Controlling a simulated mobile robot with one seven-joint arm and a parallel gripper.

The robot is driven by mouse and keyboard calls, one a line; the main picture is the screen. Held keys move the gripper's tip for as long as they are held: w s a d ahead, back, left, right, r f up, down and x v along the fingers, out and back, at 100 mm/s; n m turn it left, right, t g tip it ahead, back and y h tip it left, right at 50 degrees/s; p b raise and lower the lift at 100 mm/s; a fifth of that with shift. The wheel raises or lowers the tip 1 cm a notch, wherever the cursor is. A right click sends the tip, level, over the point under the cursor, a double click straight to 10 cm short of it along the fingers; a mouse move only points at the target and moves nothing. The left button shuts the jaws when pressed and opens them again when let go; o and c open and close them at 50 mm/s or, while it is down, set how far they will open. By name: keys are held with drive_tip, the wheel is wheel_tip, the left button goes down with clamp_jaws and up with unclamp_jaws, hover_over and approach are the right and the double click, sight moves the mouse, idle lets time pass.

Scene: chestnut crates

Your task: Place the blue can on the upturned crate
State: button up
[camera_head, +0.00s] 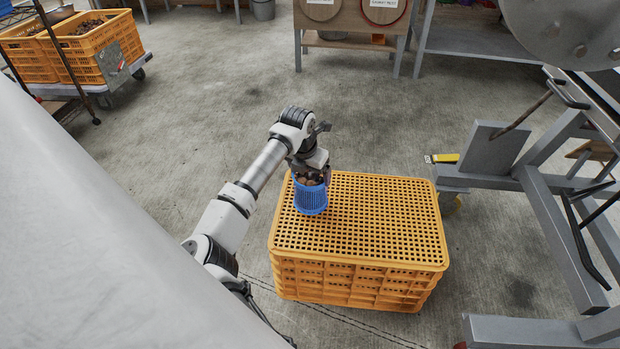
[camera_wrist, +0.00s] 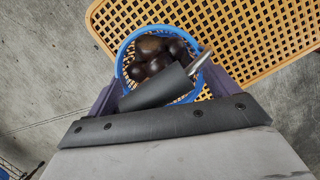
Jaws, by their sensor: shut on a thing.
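The blue can (camera_head: 311,199) is a blue basket-like container with dark chestnuts in it. It is upright at the left part of the top of the upturned orange crate (camera_head: 390,225). Whether its base touches the crate top or hangs just above it, I cannot tell. My gripper (camera_head: 311,176) is over the can from above and is shut on it. In the wrist view, the can's blue rim (camera_wrist: 124,58) and the chestnuts inside show beyond my gripper (camera_wrist: 160,92), with the crate's lattice top (camera_wrist: 255,35) below. The can's lower part is hidden in the wrist view.
Orange crates of chestnuts (camera_head: 97,42) stand on a wheeled cart at the upper left. A grey metal frame machine (camera_head: 560,190) stands right of the crate. A wooden stand (camera_head: 350,20) is at the back. The crate top right of the can is clear.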

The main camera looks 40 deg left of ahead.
drive_tip(key=shift+f, duration=0.85)
drive_tip(key=o, duration=1.6)
drive_tip(key=shift+f, duration=0.15)
drive_tip(key=shift+c, duration=0.2)
drive_tip(key=p+v, duration=0.2)
drive_tip(key=v, duration=1)
